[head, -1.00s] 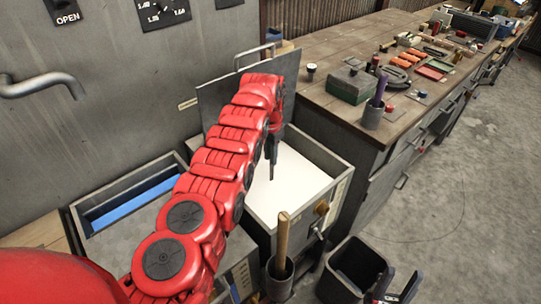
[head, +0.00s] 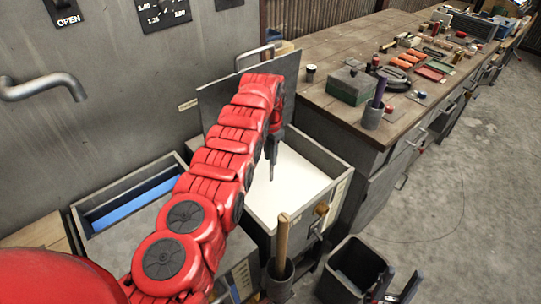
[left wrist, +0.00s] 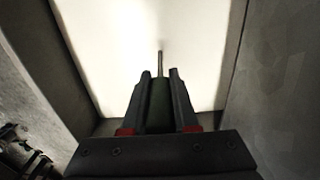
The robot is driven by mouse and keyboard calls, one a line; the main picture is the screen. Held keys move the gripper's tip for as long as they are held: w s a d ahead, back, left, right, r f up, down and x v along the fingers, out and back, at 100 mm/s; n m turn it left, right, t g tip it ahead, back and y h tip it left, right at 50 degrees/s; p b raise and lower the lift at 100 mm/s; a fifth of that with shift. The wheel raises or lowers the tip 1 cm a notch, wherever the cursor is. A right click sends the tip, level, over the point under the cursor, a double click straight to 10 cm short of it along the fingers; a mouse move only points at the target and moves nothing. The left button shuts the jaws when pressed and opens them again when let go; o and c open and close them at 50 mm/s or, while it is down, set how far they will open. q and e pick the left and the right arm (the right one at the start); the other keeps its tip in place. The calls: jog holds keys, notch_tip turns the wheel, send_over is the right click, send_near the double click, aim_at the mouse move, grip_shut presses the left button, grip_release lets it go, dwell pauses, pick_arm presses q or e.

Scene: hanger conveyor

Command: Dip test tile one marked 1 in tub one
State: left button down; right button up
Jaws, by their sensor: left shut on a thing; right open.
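A grey tub (head: 318,152) full of white liquid (head: 300,178) stands in the middle of the head view. My left gripper (head: 271,165) is over it, pointing down. In the left wrist view, my left gripper (left wrist: 159,76) is shut on a dark green handle (left wrist: 159,104). A thin metal rod (left wrist: 160,58) runs from the handle toward the white surface. I see no tile or number 1 on it; whether the tile is under the liquid I cannot tell. My right gripper (head: 398,287) is open and empty at the bottom right.
A tub with blue contents (head: 130,203) is at left. A grey panel (head: 212,100) stands behind the white tub. A holder with a wooden handle (head: 282,240) and a black bin (head: 352,270) are in front. A workbench (head: 340,80) with tools is at right.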

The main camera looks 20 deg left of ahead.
pick_arm(q)
notch_tip(320, 180, up, 5)
jog(key=p, duration=0.3)
notch_tip(320, 180, up, 5)
jog(key=shift+f+p, duration=0.1)
jog(key=shift+p, duration=0.5)
notch_tip(320, 180, up, 5)
jog(key=p, duration=0.3)
jog(key=shift+r+p, duration=0.4)
jog(key=shift+p, duration=0.1)
dwell(5.5)
